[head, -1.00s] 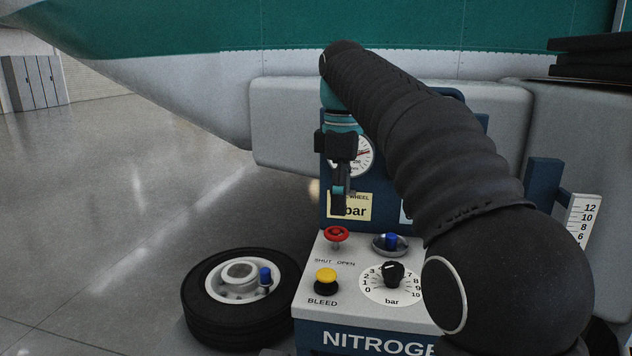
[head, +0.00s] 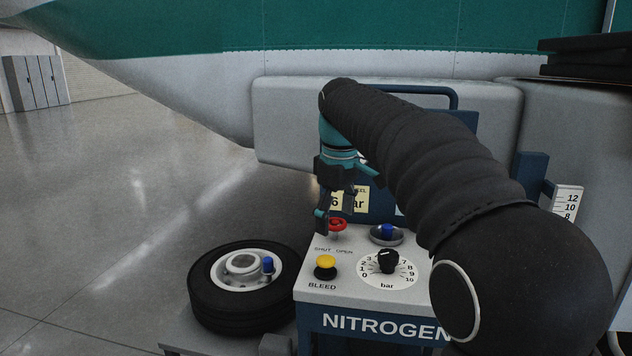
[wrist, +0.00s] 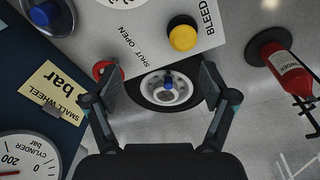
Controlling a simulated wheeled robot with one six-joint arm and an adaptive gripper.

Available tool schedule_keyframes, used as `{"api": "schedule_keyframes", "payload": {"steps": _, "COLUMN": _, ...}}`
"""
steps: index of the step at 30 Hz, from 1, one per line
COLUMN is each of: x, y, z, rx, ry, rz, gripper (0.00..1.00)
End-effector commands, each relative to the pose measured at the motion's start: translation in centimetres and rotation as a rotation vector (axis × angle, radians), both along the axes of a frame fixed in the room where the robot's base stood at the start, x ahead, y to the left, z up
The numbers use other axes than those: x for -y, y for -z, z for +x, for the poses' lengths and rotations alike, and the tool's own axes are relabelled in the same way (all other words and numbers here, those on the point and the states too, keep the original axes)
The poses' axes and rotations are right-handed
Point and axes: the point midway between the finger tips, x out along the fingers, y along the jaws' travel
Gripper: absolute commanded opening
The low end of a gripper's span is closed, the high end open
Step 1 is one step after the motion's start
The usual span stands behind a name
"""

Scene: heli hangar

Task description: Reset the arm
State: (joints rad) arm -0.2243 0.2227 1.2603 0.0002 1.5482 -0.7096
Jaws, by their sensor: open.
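My gripper (head: 336,213) hangs open and empty over the left part of the nitrogen cart (head: 375,327), at the end of my bent arm. In the wrist view its two fingers (wrist: 160,85) are spread wide. The red shut/open knob (head: 338,225) is right behind the fingers in the head view. It also shows in the wrist view (wrist: 101,69), partly hidden beside the left finger; I cannot tell whether they touch. The yellow bleed button (head: 325,266) is in front, clear of the gripper.
A wheel with a blue cap (head: 245,312) lies left of the cart. The black bar dial (head: 388,262) and a blue knob (head: 388,231) are on the panel. A red extinguisher (wrist: 292,72) stands on the floor. The aircraft belly (head: 190,85) hangs above. Floor at left is clear.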

Motion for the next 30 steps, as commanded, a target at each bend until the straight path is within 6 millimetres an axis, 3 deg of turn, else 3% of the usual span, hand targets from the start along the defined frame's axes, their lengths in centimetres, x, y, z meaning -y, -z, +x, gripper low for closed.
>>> {"api": "schedule_keyframes", "payload": {"steps": 5, "x": 0.8, "y": 2.5, "z": -1.5, "rx": 0.025, "ry": 0.165, "rz": 0.026, "gripper": 0.84}}
{"api": "schedule_keyframes", "payload": {"steps": 11, "x": 3.1, "y": 5.7, "z": -5.9, "rx": 0.081, "ry": 0.415, "rz": 0.078, "gripper": 0.84}}
{"api": "schedule_keyframes", "payload": {"steps": 21, "x": 7.6, "y": 11.1, "z": -16.3, "rx": 0.18, "ry": 0.746, "rz": 0.175, "gripper": 0.84}}
{"api": "schedule_keyframes", "payload": {"steps": 30, "x": 10.5, "y": 15.5, "z": -25.6, "rx": 0.248, "ry": 0.862, "rz": 0.216, "gripper": 0.84}}
